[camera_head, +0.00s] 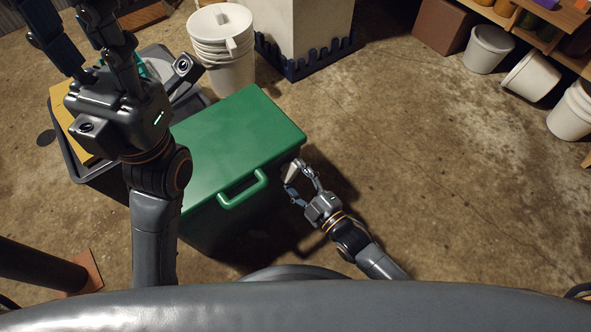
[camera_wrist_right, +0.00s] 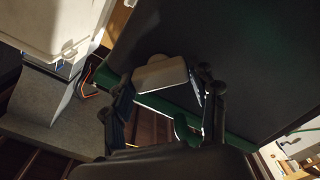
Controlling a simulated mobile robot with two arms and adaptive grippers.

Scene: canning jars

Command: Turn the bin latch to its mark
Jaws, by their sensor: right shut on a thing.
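The bin (camera_head: 235,150) has a green lid with a loop handle (camera_head: 243,189) on its near side and dark walls. The latch is a small pale, blocky piece (camera_head: 293,171) at the bin's right side. In the right wrist view the latch (camera_wrist_right: 160,75) shows as a flat beige-grey block beside the green rim and dark wall. My right gripper (camera_head: 297,178) is shut on the latch, with a finger on either side (camera_wrist_right: 163,85). I cannot make out the mark in either view.
A grey tray (camera_head: 72,160) with a yellow board (camera_head: 62,118) lies left of the bin, partly behind my left arm. White stacked buckets (camera_head: 222,50) and a pale pillar (camera_head: 305,30) stand behind. More buckets (camera_head: 487,48) stand at right. The floor right of the bin is clear.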

